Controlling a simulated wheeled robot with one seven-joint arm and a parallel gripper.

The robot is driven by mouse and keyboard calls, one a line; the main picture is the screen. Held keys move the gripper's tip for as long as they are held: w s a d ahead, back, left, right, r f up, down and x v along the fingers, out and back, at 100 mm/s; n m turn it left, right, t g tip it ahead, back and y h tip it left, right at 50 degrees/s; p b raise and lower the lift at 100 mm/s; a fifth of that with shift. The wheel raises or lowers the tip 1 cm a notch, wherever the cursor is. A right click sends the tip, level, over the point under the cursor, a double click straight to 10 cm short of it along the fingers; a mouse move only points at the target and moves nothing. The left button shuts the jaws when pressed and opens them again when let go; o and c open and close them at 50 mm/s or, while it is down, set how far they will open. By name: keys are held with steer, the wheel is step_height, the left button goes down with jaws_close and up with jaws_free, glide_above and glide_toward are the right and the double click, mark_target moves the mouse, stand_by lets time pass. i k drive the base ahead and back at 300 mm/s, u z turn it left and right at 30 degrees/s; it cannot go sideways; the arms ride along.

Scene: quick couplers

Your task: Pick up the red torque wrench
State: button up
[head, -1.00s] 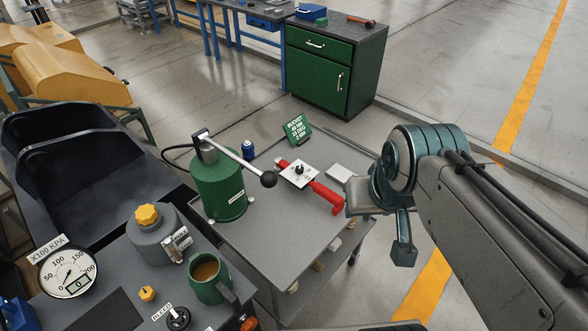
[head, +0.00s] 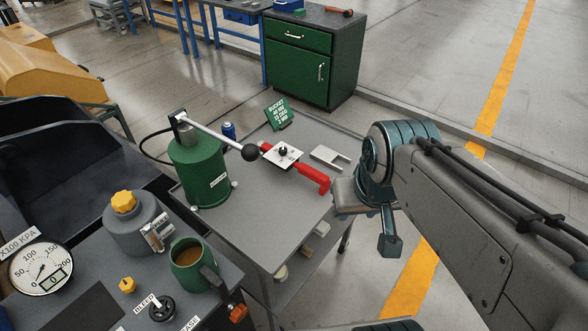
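The red torque wrench (head: 314,178) lies on the grey cart top. A white square plate with a black knob (head: 283,152) covers its middle, so red shows on both sides of the plate. My gripper (head: 346,196) is at the right edge of the cart, just right of the wrench's near red end and apart from it in the picture. The wrist and arm hide most of it, and its fingers cannot be made out clearly. I see nothing held in it.
A green pump (head: 199,170) with a long ball-ended lever reaches close to the wrench's far end. A blue can (head: 229,131), a green sign (head: 277,113) and a grey bracket (head: 330,157) stand around it. The cart's front middle is clear.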

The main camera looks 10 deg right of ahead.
mark_target(266, 151)
steer(key=u, duration=0.05)
steer(key=k, duration=1.2)
steer(key=z, duration=0.8)
steer(key=i, duration=1.7)
steer(key=u, duration=0.95)
steer(key=i, duration=0.6)
steer(key=u, duration=0.75)
